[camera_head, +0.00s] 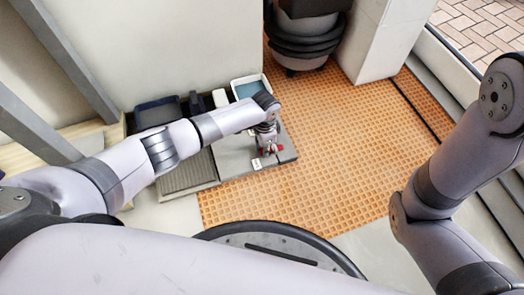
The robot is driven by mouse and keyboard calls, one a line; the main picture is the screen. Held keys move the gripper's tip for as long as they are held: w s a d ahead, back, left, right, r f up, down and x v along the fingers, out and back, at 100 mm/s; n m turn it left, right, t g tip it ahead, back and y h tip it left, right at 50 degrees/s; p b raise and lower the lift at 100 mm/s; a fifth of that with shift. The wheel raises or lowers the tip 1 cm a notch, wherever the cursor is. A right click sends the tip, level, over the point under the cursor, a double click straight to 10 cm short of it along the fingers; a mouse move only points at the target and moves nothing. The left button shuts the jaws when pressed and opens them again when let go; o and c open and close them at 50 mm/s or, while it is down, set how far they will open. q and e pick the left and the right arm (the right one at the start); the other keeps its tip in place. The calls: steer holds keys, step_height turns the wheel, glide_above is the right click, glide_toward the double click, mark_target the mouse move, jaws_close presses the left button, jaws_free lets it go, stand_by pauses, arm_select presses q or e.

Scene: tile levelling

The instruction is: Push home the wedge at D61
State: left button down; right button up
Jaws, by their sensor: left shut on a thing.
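My left gripper (267,148) points down over the grey tiles (231,160) at the edge of the orange waffle mat. It is shut on a small red piece (279,148), which looks like a wedge. More red shows on the other side of the fingers. A small white label (257,163) lies on the tile just in front of the gripper; its writing is too small to read. The fingers hide most of the red piece, so I cannot tell how deep it sits. My right arm rises at the right, with its gripper out of view.
A white tub with blue-green contents (249,88) and a dark tray (157,112) stand behind my left arm. Dark round stacked containers (305,40) stand at the back near a white wall block (390,40). The orange mat (335,150) is clear to the right.

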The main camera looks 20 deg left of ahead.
arm_select(q)
steer(key=shift+d+f, duration=0.1)
steer(key=shift+d, duration=0.1)
steer(key=c, duration=1.4)
jaws_free()
steer(key=shift+c, duration=0.2)
steer(key=shift+a, duration=0.15)
step_height(320, 180, up, 12)
steer(key=shift+r, duration=0.1)
steer(key=shift+d, duration=0.2)
